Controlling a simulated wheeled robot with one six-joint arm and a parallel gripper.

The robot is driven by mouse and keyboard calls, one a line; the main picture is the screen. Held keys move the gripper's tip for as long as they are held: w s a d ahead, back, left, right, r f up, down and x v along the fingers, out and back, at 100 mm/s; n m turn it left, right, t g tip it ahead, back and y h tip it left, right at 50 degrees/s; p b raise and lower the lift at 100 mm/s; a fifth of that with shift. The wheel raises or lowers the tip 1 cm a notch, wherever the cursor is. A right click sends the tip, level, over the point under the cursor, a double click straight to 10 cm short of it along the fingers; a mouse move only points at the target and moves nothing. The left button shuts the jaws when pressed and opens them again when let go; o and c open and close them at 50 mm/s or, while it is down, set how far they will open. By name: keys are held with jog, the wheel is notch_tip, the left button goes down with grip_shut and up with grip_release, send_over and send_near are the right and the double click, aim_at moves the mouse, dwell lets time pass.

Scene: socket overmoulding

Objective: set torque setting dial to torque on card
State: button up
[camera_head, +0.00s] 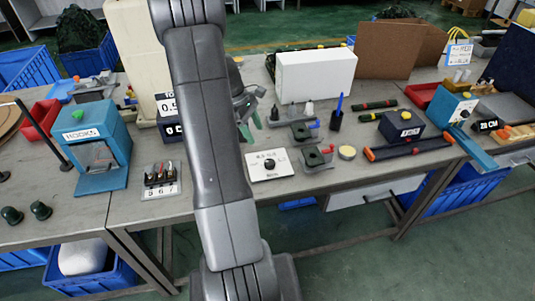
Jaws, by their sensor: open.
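The torque setting dial looks to be the dark round knob (269,164) on a white panel (284,172) with small printing, lying on the table right of my arm. The knob's pointer direction is too small to read. A card (166,104) left of my arm shows "0." with the rest cut off by the arm; a dark display (173,130) sits below it. My gripper (251,124), with green fingertips, is open and partly hidden behind my arm. It hangs above and behind the dial panel, apart from it.
A white box (315,77) stands behind. A blue "HOOKS" box (95,150) and a numbered rack (161,182) stand left. A dark box (401,127) and orange-ended tool (408,149) lie right. The panel's front side is clear.

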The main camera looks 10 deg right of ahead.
aim_at(269, 161)
jog(key=p+x, duration=0.1)
jog(key=x, duration=1.2)
jog(key=c, duration=1)
